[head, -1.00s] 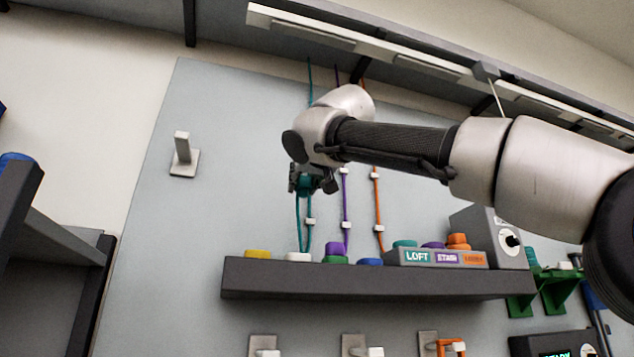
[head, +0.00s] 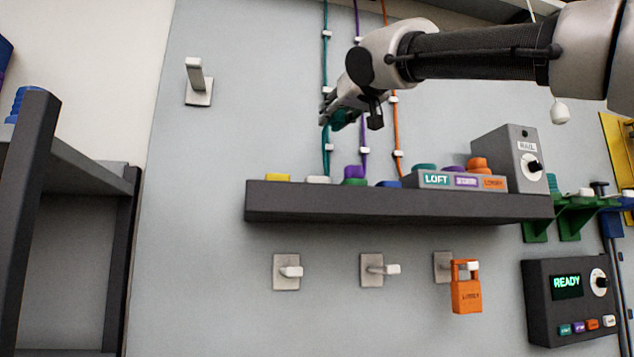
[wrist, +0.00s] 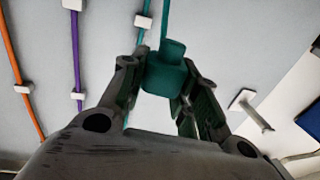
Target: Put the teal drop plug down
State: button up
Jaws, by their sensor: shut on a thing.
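My gripper (head: 350,112) is above the left part of the dark shelf, in front of the grey wall panel. In the wrist view its two fingers (wrist: 158,95) are shut on the teal drop plug (wrist: 166,74), a blocky teal piece with its teal cord running up from it. In the head view the plug (head: 343,119) is mostly hidden by the fingers. The plug is held clear of the shelf. The teal cord (head: 326,60) runs down the wall through white clips.
Purple (head: 364,140) and orange cords (head: 397,130) hang beside the teal one. A READY panel (head: 568,286) is lower right.

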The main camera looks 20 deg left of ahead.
jog(key=a+f+g, duration=0.1)
jog(key=f, duration=0.2)
jog(key=s+a+f+n+g+y, duration=0.1)
jog(key=f, duration=0.3)
jog(key=s+a+f+n+g+y, duration=0.1)
jog(key=f, duration=0.2)
jog(key=shift+a+f, duration=0.2)
jog(key=shift+f, duration=0.1)
jog(key=shift+s+a+f, duration=0.1)
jog(key=shift+f, duration=0.45)
jog(key=o, duration=1)
